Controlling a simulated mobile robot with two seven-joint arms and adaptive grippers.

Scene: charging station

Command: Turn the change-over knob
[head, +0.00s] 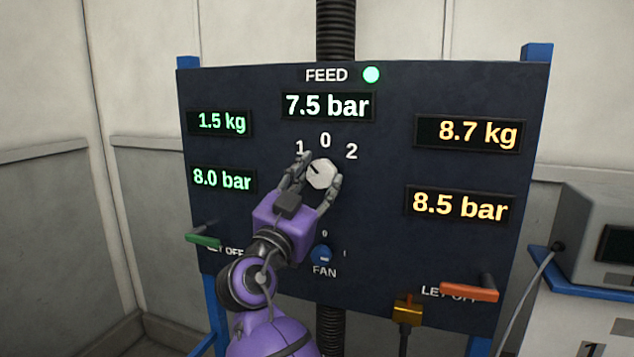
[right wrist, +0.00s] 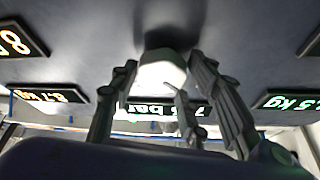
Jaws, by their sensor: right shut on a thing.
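The change-over knob (head: 322,174) is a pale, many-sided knob in the middle of the dark panel, under the marks 1, 0 and 2. A dark line on its face points up and left, toward the 1. My right gripper (head: 319,176) has its fingers on either side of the knob and is shut on it. In the right wrist view the pale knob (right wrist: 162,75) shows between the fingers of the gripper (right wrist: 165,90). My left gripper is in neither view.
A blue FAN knob (head: 323,254) sits below my gripper. A green lever (head: 204,239) is at left, an orange lever (head: 470,290) at right. A grey device (head: 600,235) stands far right.

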